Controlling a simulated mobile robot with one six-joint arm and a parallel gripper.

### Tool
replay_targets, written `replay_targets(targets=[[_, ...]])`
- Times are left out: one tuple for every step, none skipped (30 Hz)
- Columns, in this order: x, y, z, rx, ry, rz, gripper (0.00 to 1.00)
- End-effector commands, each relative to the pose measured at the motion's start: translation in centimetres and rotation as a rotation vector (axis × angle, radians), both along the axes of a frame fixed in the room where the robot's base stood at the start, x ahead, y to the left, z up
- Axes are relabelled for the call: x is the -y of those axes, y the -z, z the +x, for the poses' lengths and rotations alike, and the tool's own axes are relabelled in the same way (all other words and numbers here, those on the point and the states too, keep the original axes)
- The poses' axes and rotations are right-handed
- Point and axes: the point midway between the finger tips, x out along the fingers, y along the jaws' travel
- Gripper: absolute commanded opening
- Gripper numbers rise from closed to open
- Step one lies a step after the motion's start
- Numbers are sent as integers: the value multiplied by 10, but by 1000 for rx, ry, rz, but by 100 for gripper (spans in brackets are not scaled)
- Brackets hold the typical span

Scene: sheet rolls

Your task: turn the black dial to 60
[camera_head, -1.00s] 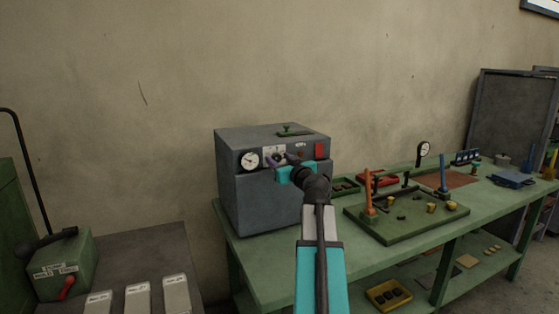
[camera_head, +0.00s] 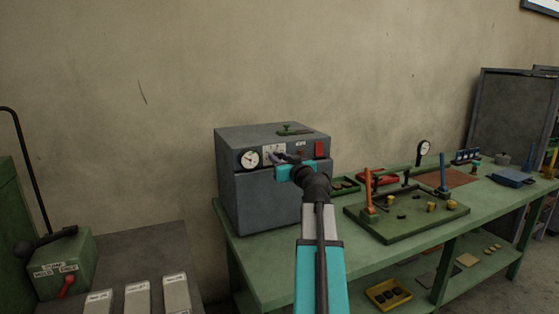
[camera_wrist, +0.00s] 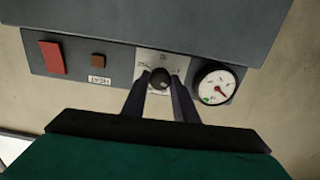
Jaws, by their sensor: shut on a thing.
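The black dial (camera_wrist: 160,78) sits on a pale scale plate (camera_wrist: 162,63) on the front of a dark grey box (camera_head: 272,202). In the wrist view the two dark fingers of my gripper (camera_wrist: 160,85) stand on either side of the dial and are shut on it. In the head view my gripper (camera_head: 280,160) reaches the panel from the right and largely hides the dial. The pale plate shows at its left there. The scale marks are too small to read, so I cannot tell the dial's setting.
A round white gauge (camera_head: 250,159) is beside the dial, and a red switch (camera_head: 320,150) is at the panel's other end. A green-handled part (camera_head: 287,129) stands on the box. The green bench (camera_head: 262,262) carries a green tray (camera_head: 408,232) with posts to the right.

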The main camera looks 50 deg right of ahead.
Motion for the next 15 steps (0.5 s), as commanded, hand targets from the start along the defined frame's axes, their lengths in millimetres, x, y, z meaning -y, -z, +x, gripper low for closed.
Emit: replay_targets(targets=[[-1, 1, 0, 6, -2, 17, 4], [-1, 1, 0, 10, -2, 27, 4], [-1, 1, 0, 17, -2, 44, 4], [-1, 1, 0, 22, -2, 57, 4], [-1, 1, 0, 28, -2, 73, 4], [-1, 2, 0, 37, -2, 94, 4], [0, 2, 0, 44, -2, 110, 4], [0, 2, 0, 51, -2, 128, 4], [0, 1, 0, 61, -2, 153, 4], [0, 1, 0, 69, -2, 173, 4], [0, 1, 0, 77, -2, 193, 4], [0, 1, 0, 89, -2, 222, 4], [0, 1, 0, 98, -2, 243, 4], [0, 1, 0, 107, -2, 266, 4], [0, 1, 0, 120, -2, 297, 4]])
